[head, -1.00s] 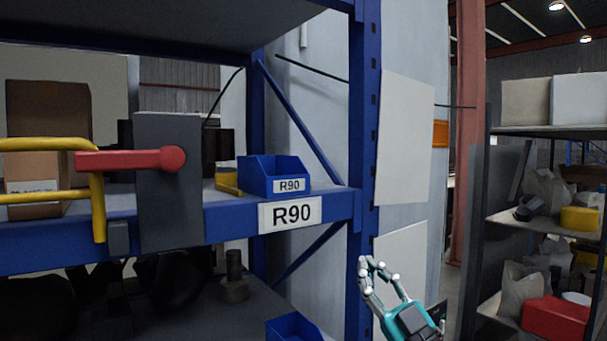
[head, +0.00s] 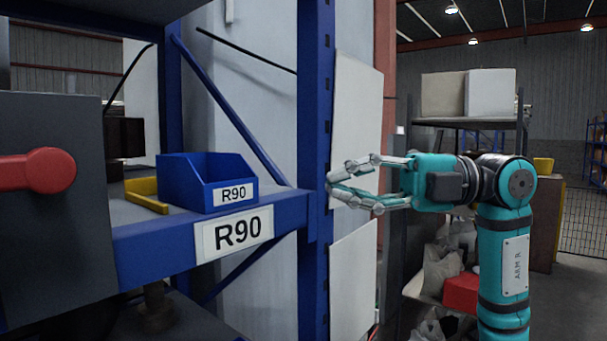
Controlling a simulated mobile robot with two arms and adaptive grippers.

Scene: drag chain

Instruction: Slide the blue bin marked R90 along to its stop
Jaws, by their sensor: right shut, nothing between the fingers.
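The blue bin marked R90 (head: 182,186) stands upright on the shelf, above the large R90 label (head: 233,233) on the blue front beam. A low yellow bracket (head: 146,194) lies just left of the bin; I cannot tell whether they touch. My right gripper (head: 334,184) is shut and empty. It points left, with its fingertips by the blue rack upright, to the right of the bin and apart from it. My left gripper is not in view.
The blue rack upright (head: 314,120) stands between the bin and my right arm. A dark grey block with a red handle (head: 42,171) fills the left side. A diagonal blue brace (head: 228,110) runs behind the bin. Shelving with boxes (head: 468,93) stands behind my right arm.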

